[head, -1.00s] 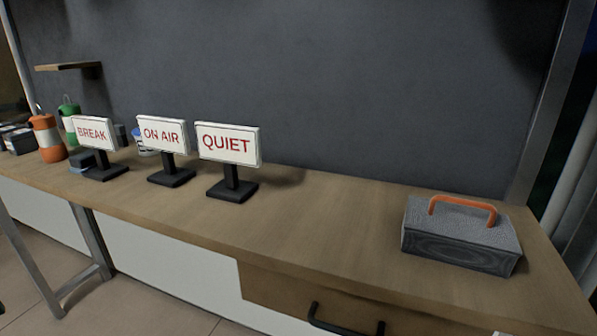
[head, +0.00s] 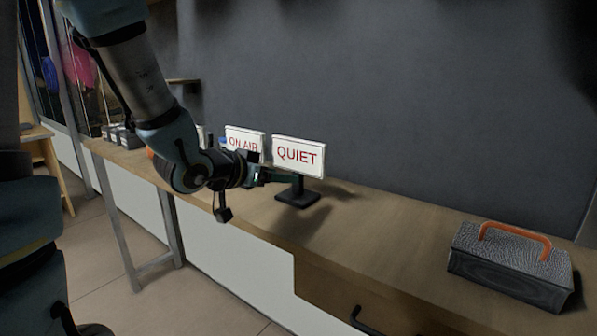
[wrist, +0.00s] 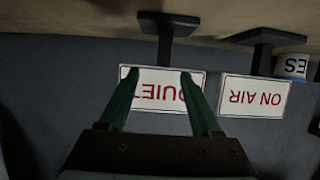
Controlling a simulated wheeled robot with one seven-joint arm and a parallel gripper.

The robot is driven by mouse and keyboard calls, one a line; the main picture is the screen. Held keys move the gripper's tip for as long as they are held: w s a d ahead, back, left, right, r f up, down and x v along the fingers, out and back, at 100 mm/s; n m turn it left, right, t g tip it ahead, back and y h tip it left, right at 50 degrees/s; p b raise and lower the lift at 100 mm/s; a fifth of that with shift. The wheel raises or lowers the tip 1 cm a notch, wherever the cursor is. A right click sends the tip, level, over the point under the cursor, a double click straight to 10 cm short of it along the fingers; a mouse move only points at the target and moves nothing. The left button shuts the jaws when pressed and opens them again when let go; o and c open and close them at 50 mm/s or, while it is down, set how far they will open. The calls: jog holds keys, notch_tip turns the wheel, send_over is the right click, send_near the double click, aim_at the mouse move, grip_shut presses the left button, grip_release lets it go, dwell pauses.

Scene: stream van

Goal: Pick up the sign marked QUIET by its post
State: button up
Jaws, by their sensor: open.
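The QUIET sign (head: 298,154) is a white board with red letters on a black post and base (head: 297,196), upright on the counter. In the wrist view the QUIET sign (wrist: 146,96) is upside down, with its post (wrist: 165,52) beyond the fingertips. My gripper (head: 279,176) is at the left of the post, just below the board in the head view. In the wrist view my gripper (wrist: 159,73) is open, its two green fingers spread across the board with nothing held. Whether a finger touches the sign I cannot tell.
The ON AIR sign (head: 243,141) stands close at the left, partly behind my arm; it also shows in the wrist view (wrist: 254,97). A grey toolbox (head: 512,264) with an orange handle sits at the right. The counter between is clear.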

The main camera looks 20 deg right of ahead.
aim_at(298, 170)
jog(key=x, duration=0.4)
jog(key=shift+f+p, duration=0.1)
jog(key=shift+p, duration=0.3)
jog(key=shift+w+p+x, duration=0.25)
jog(key=shift+p+x, duration=0.5)
jog(key=shift+x, duration=2.05)
jog(key=shift+a, duration=0.15)
grip_shut()
